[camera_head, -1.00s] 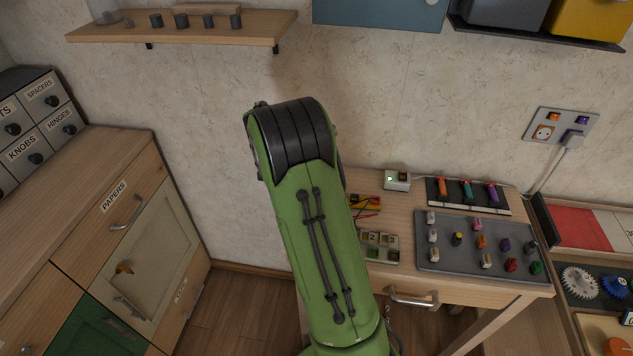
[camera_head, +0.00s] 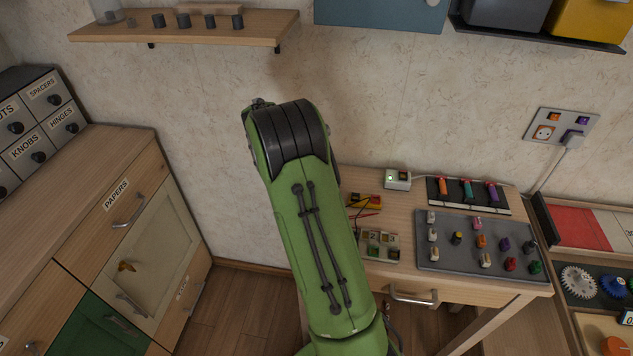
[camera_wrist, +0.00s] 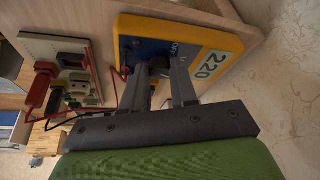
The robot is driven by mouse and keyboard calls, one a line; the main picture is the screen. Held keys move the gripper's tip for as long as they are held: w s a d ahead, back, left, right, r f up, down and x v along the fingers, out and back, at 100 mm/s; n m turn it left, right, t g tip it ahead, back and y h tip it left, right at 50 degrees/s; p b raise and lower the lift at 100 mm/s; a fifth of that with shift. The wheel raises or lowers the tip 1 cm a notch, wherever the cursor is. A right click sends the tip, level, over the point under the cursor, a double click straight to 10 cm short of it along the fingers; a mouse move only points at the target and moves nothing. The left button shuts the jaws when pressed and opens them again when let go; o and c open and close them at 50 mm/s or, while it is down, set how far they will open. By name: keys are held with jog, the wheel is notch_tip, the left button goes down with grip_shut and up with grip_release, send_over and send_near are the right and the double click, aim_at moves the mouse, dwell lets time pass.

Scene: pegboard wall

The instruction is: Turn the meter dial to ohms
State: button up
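The meter (camera_wrist: 208,62) is yellow with a blue face and a display reading 220. It lies on the bench in the wrist view, with an OFF mark on its face. My gripper (camera_wrist: 160,72) is at the blue face, one finger on each side of a dark part that looks like the dial. The fingers hide most of the dial, so its pointer cannot be read. Whether the fingers press on it cannot be told. In the head view the meter (camera_head: 376,203) shows only as a small yellow edge beside my green arm, and my gripper is hidden.
Red and dark leads run from the meter to a small board (camera_wrist: 60,48) with a red part. A grey tray of coloured pieces (camera_head: 460,262), a small lit box (camera_head: 397,180) and a rack of coloured handles (camera_head: 469,206) occupy the bench.

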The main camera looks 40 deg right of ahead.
jog(key=o, duration=0.4)
jog(key=p+v, duration=0.6)
jog(key=v, duration=0.9)
jog(key=shift+w+a+r, duration=0.1)
jog(key=shift+a+r, duration=0.1)
jog(key=shift+r, duration=0.1)
